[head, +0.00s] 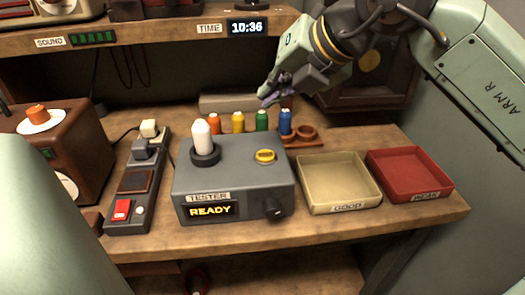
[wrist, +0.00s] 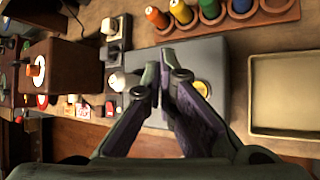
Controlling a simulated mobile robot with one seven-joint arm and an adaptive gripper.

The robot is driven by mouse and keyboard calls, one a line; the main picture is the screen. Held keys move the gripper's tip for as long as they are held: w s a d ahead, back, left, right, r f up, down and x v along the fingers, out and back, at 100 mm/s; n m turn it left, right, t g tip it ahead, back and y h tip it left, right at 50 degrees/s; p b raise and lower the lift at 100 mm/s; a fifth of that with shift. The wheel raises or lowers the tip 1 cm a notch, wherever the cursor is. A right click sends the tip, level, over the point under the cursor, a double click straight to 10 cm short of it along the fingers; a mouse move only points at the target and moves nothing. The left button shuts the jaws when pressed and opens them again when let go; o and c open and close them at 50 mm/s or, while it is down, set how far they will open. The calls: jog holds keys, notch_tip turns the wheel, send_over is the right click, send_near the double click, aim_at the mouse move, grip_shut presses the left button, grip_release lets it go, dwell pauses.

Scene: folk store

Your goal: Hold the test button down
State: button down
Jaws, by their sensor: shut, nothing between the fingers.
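The grey tester box (head: 235,183) sits on the wooden bench, with a lit display reading "READY" (head: 210,211). A round yellow button (head: 265,156) is on its top right, and a white bulb-like piece (head: 201,136) stands in a dark socket on its top left. A black knob (head: 273,207) is on its front. My gripper (head: 270,99) is shut and empty, raised above and behind the box. In the wrist view my gripper (wrist: 158,84) is over the box (wrist: 205,55), and the yellow button (wrist: 201,88) shows partly beside the right finger, apart from it.
Several coloured bulb-like pieces, including a blue one (head: 285,122), stand in a rack behind the box. A cream GOOD tray (head: 338,182) and a red tray (head: 410,174) are to the right. A power strip (head: 139,184) with a red switch is left. A shelf (head: 150,38) hangs behind.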

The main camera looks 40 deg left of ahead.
jog(key=shift+f, duration=0.15)
jog(key=b, duration=0.6)
send_over(269, 153)
notch_tip(269, 153, down, 8)
jog(key=shift+r, duration=0.1)
jog(key=shift+f+b, duration=0.3)
jog(key=shift+f, duration=0.1)
dwell(0.8)
jog(key=shift+d+f+b, duration=0.1)
jog(key=shift+f+b, duration=0.35)
jog(key=shift+b, duration=0.1)
jog(key=shift+f+b, duration=0.5)
dwell(1.4)
jog(key=shift+r, duration=0.1)
dwell(1.1)
jog(key=shift+r+p, duration=0.55)
jog(key=shift+r, duration=0.35)
jog(key=shift+r, duration=0.1)
